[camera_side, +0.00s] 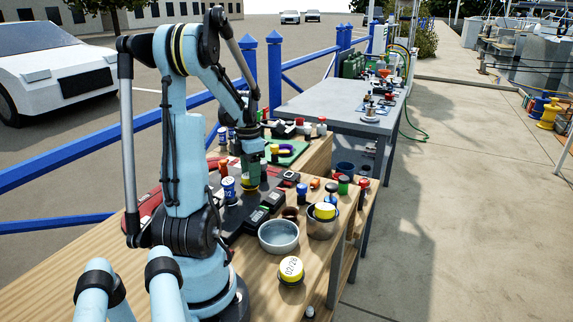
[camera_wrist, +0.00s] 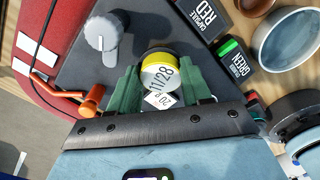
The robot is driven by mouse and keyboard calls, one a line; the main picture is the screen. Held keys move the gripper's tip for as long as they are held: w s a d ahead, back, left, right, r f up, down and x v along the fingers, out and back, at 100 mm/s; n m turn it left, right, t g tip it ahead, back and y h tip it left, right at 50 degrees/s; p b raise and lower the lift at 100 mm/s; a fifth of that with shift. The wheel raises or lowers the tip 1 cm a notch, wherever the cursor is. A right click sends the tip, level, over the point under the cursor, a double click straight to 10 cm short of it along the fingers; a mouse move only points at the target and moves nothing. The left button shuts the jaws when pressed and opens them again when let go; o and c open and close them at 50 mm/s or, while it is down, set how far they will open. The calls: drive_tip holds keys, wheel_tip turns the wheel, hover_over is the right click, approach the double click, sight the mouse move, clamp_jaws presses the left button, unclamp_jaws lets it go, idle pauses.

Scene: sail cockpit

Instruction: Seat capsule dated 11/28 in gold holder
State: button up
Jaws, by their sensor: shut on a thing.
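The capsule dated 11/28 (camera_wrist: 160,76) has a white label face and a yellow band, and it sits between the green fingers of my gripper (camera_wrist: 157,88) in the wrist view. My gripper is shut on it. In the side view my gripper (camera_side: 249,172) is low over the dark panel on the wooden bench, with the capsule's yellow part (camera_side: 249,184) just below the fingers. A small printed label (camera_wrist: 160,100) shows beside the capsule. I cannot make out a gold holder in either view, nor whether the capsule touches anything below.
A blue capsule (camera_side: 229,190), a grey bowl (camera_side: 278,236), a bowl with a yellow capsule (camera_side: 325,211) and a capsule marked 02/28 (camera_side: 291,270) are on the bench.

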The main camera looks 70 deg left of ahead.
drive_tip(key=shift+f, duration=0.25)
drive_tip(key=o, duration=0.8)
drive_tip(key=shift+r, duration=0.15)
drive_tip(key=shift+r, duration=5.4)
